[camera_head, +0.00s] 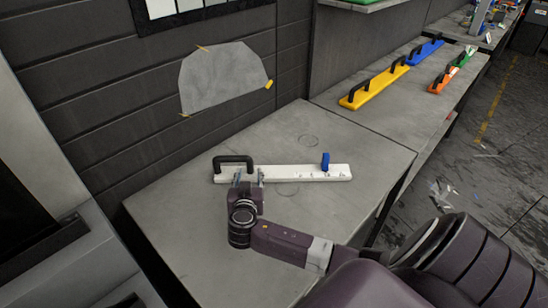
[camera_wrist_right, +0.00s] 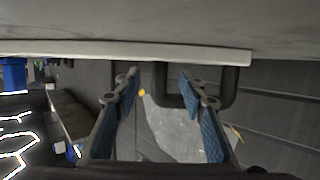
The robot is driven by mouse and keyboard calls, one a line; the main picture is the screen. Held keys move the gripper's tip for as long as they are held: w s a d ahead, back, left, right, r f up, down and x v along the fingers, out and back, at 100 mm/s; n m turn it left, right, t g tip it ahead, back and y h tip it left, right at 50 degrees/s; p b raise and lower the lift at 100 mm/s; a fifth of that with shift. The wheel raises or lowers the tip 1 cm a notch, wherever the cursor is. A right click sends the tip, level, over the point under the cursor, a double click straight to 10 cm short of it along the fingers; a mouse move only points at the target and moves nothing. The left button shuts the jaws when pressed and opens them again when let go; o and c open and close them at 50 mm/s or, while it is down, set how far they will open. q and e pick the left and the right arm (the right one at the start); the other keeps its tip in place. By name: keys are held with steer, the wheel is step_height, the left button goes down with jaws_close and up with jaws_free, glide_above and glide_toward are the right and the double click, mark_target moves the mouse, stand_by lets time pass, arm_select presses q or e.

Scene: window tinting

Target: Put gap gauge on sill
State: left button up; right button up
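The likely gap gauge is a long white bar (camera_head: 300,173) with a black handle (camera_head: 234,160) at its left end and a blue slider (camera_head: 325,161) near its right end. It lies on a grey tabletop (camera_head: 345,140). My right gripper (camera_head: 249,174) is at the near side of the bar, by the handle end. In the right wrist view its two blue-padded fingers (camera_wrist_right: 159,72) are apart with nothing clearly held between them. The white bar (camera_wrist_right: 150,50) and black handle (camera_wrist_right: 229,85) show just beyond the fingertips. I cannot tell which surface is the sill. My left gripper is not in view.
A lower bench (camera_head: 420,100) at the right back holds yellow (camera_head: 375,86), blue (camera_head: 425,50) and orange (camera_head: 441,82) handled bars. A grey sheet (camera_head: 222,80) is taped to the dark wall. The tabletop behind the white bar is clear.

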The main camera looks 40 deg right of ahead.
steer(key=shift+x, duration=1.3)
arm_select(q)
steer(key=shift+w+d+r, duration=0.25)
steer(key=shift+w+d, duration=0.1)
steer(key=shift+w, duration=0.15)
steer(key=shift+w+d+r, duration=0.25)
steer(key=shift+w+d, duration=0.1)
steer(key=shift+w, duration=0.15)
arm_select(e)
steer(key=c, duration=0.4)
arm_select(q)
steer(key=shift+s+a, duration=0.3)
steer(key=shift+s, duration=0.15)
arm_select(e)
jaws_close()
steer(key=shift+r, duration=0.15)
